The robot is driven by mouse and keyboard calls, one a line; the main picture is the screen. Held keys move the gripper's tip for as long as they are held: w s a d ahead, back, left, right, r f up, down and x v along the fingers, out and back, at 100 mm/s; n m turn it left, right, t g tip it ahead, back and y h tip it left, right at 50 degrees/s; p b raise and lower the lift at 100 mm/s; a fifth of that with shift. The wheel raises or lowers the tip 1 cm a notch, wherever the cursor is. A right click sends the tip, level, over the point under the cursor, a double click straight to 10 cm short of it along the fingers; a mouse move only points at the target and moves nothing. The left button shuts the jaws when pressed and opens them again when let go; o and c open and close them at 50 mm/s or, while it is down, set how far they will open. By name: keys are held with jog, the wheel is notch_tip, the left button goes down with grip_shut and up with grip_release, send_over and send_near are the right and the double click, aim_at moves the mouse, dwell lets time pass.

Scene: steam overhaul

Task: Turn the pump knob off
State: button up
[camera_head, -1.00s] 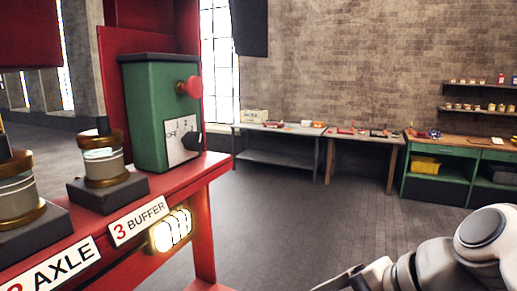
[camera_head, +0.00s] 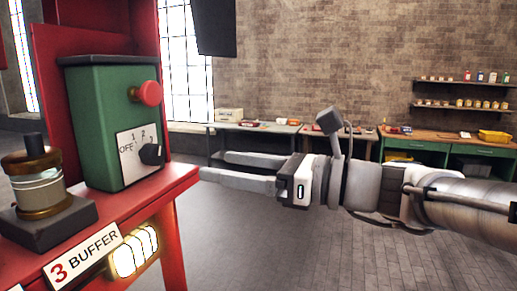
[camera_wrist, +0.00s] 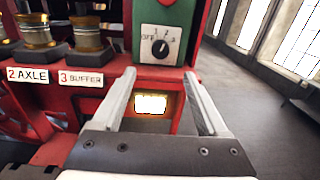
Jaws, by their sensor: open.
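The pump knob (camera_head: 151,154) is a black dial on a white plate (camera_head: 130,157) marked OFF, 1, 2, 3. The plate is on a green box (camera_head: 92,125) that stands on a red bench. The knob also shows in the wrist view (camera_wrist: 160,48), beyond the fingertips; I cannot read its exact setting. My gripper (camera_head: 212,166) is open and empty. Its two fingers point left toward the box, with the knob a little beyond and above their tips. In the wrist view the gripper's fingers (camera_wrist: 158,90) stand wide apart, below the knob and not touching it.
A red mushroom button (camera_head: 149,93) sits above the knob. The red bench (camera_head: 165,182) has a lit lamp (camera_head: 133,252) under its edge. A brass-and-glass fitting (camera_head: 38,185) stands behind the "3 BUFFER" label (camera_head: 85,258). Worktables (camera_head: 255,128) line the far brick wall. The floor between is clear.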

aim_at(159, 156)
jog(key=p+x, duration=0.2)
jog(key=x, duration=1)
jog(key=shift+w+a+f, duration=0.1)
jog(key=shift+w+a, duration=0.05)
jog(key=shift+a, duration=0.15)
grip_shut()
